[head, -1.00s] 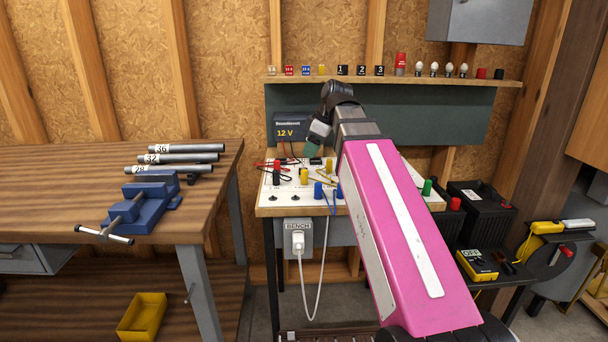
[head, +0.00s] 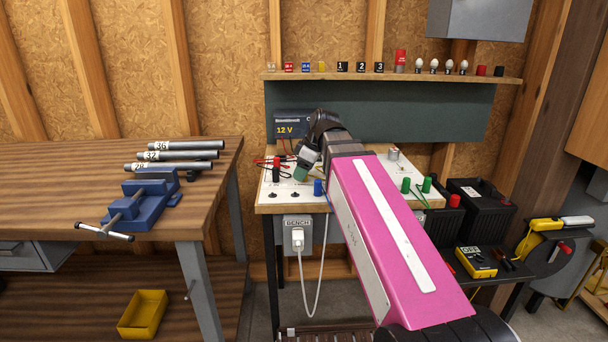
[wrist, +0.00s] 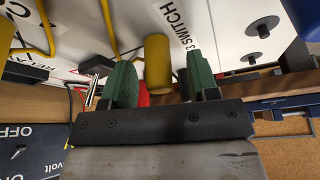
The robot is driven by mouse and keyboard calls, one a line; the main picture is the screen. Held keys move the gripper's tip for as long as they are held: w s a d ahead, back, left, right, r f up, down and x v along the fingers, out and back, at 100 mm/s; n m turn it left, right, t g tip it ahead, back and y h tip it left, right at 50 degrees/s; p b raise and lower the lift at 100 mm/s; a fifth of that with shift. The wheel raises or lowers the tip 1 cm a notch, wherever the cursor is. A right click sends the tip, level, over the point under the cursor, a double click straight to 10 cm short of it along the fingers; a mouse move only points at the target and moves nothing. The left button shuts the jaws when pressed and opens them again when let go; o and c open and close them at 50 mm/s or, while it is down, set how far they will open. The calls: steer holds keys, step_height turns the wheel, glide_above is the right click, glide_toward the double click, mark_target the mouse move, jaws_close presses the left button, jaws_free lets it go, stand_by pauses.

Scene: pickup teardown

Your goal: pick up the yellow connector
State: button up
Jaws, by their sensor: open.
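The yellow connector (wrist: 158,62) is a short cylinder on the white panel in the wrist view. It appears in the gap between the two green fingers of my gripper (wrist: 161,80), with space showing on both sides. My gripper is open and holds nothing. The wrist view does not clearly show how far the connector reaches between the fingers. In the head view my gripper (head: 300,173) is low over the left part of the white panel (head: 273,203), and the yellow connector is hidden behind it.
A red connector (head: 276,163) stands left of my gripper and a blue one (head: 318,187) to its right. Yellow wires (wrist: 107,25) run on the panel close by. A 12 V box (head: 297,127) stands behind. Green connectors (head: 406,185) are farther right.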

steer(key=shift+a+f, duration=0.2)
steer(key=shift+f, duration=0.2)
steer(key=shift+c, duration=0.3)
steer(key=c, duration=0.9)
steer(key=shift+r, duration=0.1)
steer(key=shift+r, duration=0.4)
step_height(320, 180, up, 3)
steer(key=shift+w+r, duration=0.1)
jaws_close()
steer(key=s+a+r, duration=0.6)
steer(key=s+a, duration=0.2)
steer(key=shift+s+r, duration=0.3)
steer(key=shift+r, duration=0.1)
